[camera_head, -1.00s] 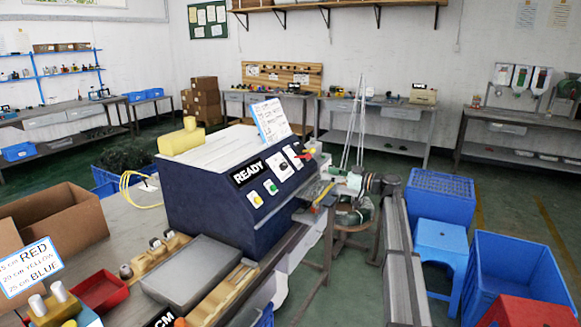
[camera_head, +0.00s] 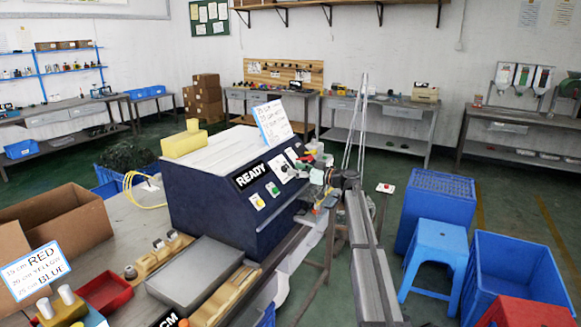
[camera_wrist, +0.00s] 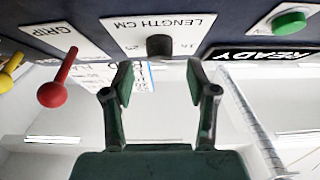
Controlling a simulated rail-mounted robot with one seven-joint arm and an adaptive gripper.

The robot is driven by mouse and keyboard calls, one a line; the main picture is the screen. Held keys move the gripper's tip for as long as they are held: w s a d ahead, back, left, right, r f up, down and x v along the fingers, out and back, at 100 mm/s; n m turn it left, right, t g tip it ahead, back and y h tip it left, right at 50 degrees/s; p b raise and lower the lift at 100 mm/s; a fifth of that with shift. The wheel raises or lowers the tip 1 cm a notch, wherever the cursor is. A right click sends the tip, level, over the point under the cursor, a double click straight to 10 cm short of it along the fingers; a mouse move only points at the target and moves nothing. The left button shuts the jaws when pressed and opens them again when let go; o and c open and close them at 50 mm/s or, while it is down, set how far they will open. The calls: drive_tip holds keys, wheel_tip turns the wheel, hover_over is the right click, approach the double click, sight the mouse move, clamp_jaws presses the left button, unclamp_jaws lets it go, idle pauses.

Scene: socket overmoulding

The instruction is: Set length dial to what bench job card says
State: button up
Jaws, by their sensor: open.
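The length dial (camera_wrist: 160,46) is a dark round knob on a white plate (camera_wrist: 118,27) marked LENGTH CM, seen upside down in the wrist view. Numbers show on both sides of it, with 25 readable at the left; I cannot tell where it points. My gripper (camera_wrist: 160,88) is open and empty, its fingertips apart and just short of the dial, one to each side in the picture. A card (camera_head: 36,270) on the bench reads 15 cm RED, 20 cm YELLOW, 25 cm BLUE. Another written card (camera_head: 272,123) stands on the dark blue machine (camera_head: 205,205); its text is too small to read.
A red ball-ended lever (camera_wrist: 57,92) by the GRIP plate and a green button (camera_wrist: 289,20) flank the dial. A READY sign (camera_head: 250,175) is on the machine. Blue crates (camera_head: 520,265) and a blue stool (camera_head: 437,240) stand on the floor at the right.

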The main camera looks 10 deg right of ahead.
sight(285, 168)
drive_tip(key=shift+x, duration=1.45)
clamp_jaws()
